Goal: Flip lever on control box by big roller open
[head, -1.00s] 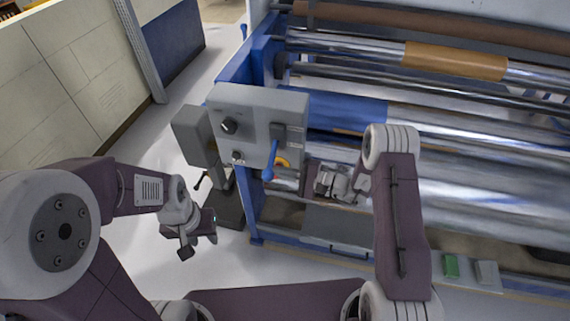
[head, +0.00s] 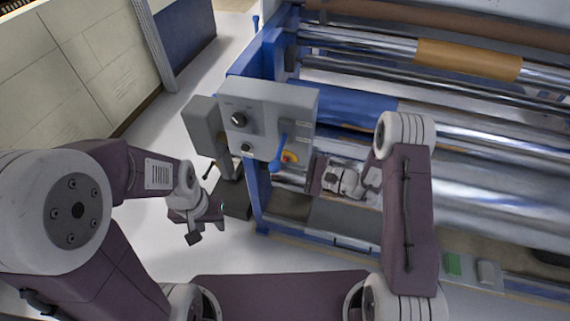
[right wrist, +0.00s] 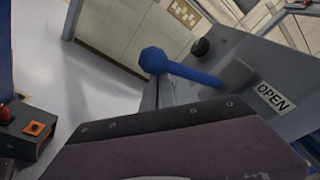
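The grey control box (head: 258,105) stands at the left end of the roller machine. Its blue lever (head: 279,157) hangs downward on the right part of the front face, in front of a small yellow and red patch. In the right wrist view the lever (right wrist: 190,72) shows close up, its round knob toward the left and an OPEN label (right wrist: 273,97) beside its base. My right gripper (head: 317,177) is just right of and below the lever, with no contact visible. Its fingertips are not clear. My left gripper (head: 206,226) is in free space, left of and below the box; its opening is unclear.
The box has dark knobs (head: 239,119) left of the lever. The big silver roller (head: 480,190) and blue machine frame (head: 256,195) are close to my right arm. A cream cabinet (head: 75,75) stands at left.

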